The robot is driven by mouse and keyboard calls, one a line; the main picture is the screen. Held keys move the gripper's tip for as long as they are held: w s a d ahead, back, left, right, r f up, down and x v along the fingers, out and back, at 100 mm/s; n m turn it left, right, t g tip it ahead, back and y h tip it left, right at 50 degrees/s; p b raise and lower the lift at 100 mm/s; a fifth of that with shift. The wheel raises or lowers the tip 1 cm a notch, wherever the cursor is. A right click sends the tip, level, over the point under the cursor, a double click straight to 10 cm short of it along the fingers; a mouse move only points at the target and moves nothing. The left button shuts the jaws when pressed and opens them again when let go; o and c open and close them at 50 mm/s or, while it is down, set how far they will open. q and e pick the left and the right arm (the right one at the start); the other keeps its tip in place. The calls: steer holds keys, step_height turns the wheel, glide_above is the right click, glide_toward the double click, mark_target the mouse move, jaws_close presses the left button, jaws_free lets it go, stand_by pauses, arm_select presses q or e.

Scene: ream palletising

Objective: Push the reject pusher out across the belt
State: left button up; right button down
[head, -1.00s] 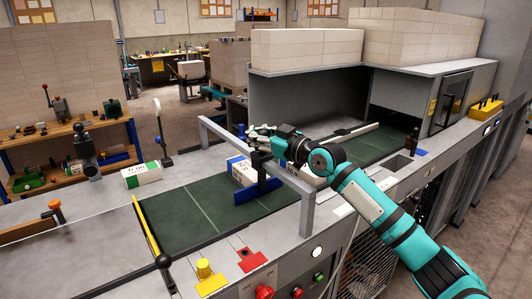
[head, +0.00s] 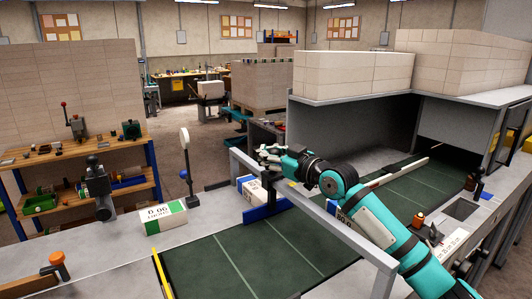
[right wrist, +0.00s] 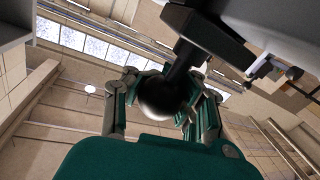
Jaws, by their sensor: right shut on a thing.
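The reject pusher has a blue plate (head: 262,211) on a dark upright and stands at the far side of the green belt (head: 310,245). My right gripper (head: 270,160) is above the plate, at the top of the upright. In the right wrist view its fingers are closed around a dark round knob (right wrist: 165,98) on a black stem. A white and blue ream (head: 248,189) lies just beyond the plate, at the belt's far edge, partly hidden by it. My left gripper is out of view.
A grey frame (head: 318,213) spans the belt, close beside my right arm. A white and green ream (head: 163,218) lies on the left counter.

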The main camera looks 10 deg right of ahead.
steer(key=shift+d+r, duration=0.1)
steer(key=shift+d, duration=0.15)
steer(key=c, duration=1)
jaws_free()
steer(key=shift+d, duration=0.2)
steer(key=shift+o, duration=0.6)
steer(key=shift+a, duration=0.15)
steer(key=v, duration=1.2)
